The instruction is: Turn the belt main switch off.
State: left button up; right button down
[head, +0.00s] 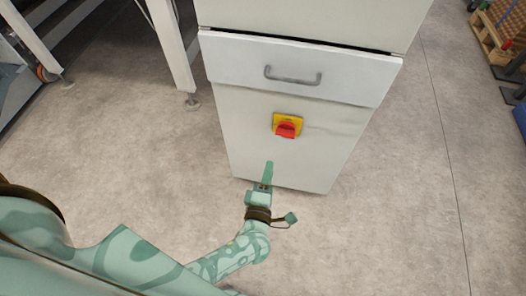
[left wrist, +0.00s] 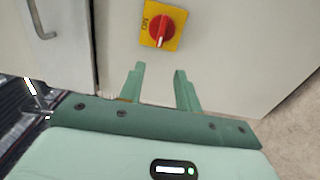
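The belt main switch is a red rotary knob (head: 286,130) on a yellow plate (head: 287,120), mounted on the front of a light grey cabinet below its drawer. It also shows in the left wrist view, with the red knob (left wrist: 161,29) on the yellow plate (left wrist: 176,15) beyond the fingers. My left gripper (head: 267,170) is below the switch in the head view, apart from it. In the left wrist view its two green fingers (left wrist: 158,75) are spread with nothing between them. Lettering shows at the plate's left edge. My right gripper is not in view.
The cabinet (head: 232,145) has a drawer with a grey handle (head: 292,79) above the switch. A white frame leg (head: 176,50) stands left of the cabinet. A pallet with a box (head: 497,38) is at the far right.

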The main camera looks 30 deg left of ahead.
pick_arm(q)
jog(key=shift+p+v, duration=0.3)
jog(key=shift+v, duration=2)
